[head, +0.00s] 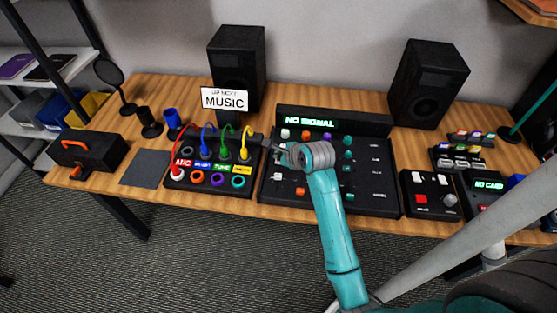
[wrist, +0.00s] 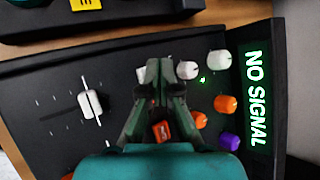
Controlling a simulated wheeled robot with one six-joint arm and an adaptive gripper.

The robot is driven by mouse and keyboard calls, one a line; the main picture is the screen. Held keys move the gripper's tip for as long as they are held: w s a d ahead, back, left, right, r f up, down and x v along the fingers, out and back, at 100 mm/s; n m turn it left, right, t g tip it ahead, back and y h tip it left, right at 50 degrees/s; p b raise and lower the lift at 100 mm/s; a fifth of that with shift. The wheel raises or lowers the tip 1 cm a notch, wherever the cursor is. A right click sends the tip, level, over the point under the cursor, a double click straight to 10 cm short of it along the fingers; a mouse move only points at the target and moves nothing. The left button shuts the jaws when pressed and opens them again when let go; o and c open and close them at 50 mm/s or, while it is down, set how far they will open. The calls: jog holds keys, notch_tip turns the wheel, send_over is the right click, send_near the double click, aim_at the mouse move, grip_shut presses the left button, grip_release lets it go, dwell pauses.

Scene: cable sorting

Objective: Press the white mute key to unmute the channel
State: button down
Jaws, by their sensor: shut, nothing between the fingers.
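The mixer (head: 385,150) is a black sloped panel in the middle of the table, with a display (head: 310,122) reading "NO SIGNAL" in green. My gripper (wrist: 165,78) is shut and empty, its tips over the mixer's white column. A small white piece (wrist: 141,74), likely the white mute key, shows beside the left fingertip, partly hidden by it. I cannot tell whether the tip touches it. Two white knobs (wrist: 187,70) stand just right of the tips. A white fader cap (wrist: 92,103) lies left of them. An orange-red key (wrist: 160,131) shows between the fingers.
A patch box (head: 208,188) with several coloured cables stands left of the mixer. Orange knobs (wrist: 225,103) and a purple knob (wrist: 229,141) are near my fingers. A box with red and white keys (head: 430,194) stands to the right. Speakers stand behind.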

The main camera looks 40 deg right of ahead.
jog(key=shift+f, duration=0.15)
dwell(0.3)
jog(key=shift+f, duration=0.3)
dwell(0.4)
jog(key=shift+r, duration=0.5)
jog(key=shift+r, duration=3)
